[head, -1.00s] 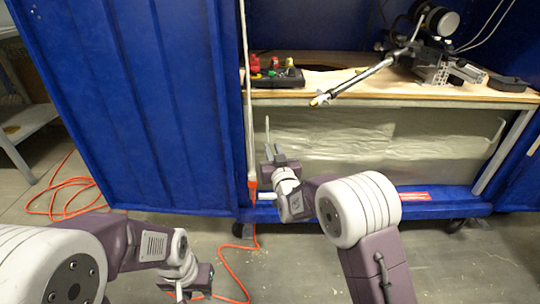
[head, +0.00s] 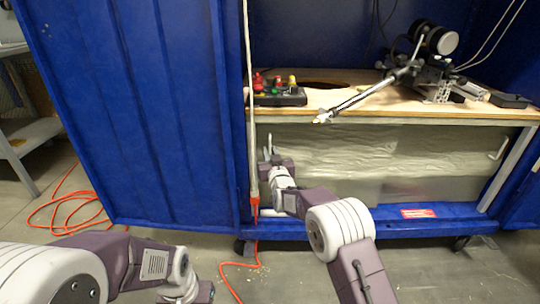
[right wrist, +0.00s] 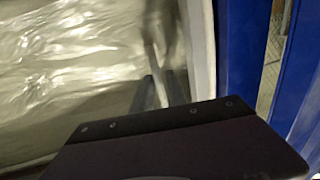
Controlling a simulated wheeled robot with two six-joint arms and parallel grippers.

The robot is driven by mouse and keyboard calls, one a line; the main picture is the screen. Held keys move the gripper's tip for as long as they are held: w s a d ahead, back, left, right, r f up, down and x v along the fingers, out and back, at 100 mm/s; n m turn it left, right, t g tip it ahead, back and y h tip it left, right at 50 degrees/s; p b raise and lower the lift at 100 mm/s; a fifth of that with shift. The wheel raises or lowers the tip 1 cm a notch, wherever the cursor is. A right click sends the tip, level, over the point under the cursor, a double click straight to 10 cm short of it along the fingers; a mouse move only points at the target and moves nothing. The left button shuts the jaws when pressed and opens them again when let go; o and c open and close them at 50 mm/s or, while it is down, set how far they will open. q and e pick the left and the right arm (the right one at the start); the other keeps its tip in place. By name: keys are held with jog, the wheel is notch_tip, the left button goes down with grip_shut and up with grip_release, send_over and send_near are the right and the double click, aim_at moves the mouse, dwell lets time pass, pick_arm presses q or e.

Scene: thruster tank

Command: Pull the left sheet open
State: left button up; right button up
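The left sheet (head: 330,148) is a crinkled grey-silver sheet hanging under the wooden tabletop. It also fills the left of the right wrist view (right wrist: 60,70). A pale upright handle (head: 269,143) stands at its left edge. My right gripper (head: 267,158) is at this handle. In the right wrist view its two dark fingers (right wrist: 158,90) are apart, with the blurred pale handle (right wrist: 158,45) between or just beyond them; contact is not clear. My left gripper (head: 198,294) is low at the bottom edge, partly cut off, and its fingers are hidden.
A right sheet (head: 425,150) with its own handle (head: 498,149) hangs beside it. A blue door panel (head: 130,110) stands left of the opening. A pale pole with an orange end (head: 254,200) hangs close to my right gripper. An orange cable (head: 75,210) lies on the floor.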

grip_shut()
dwell(1.4)
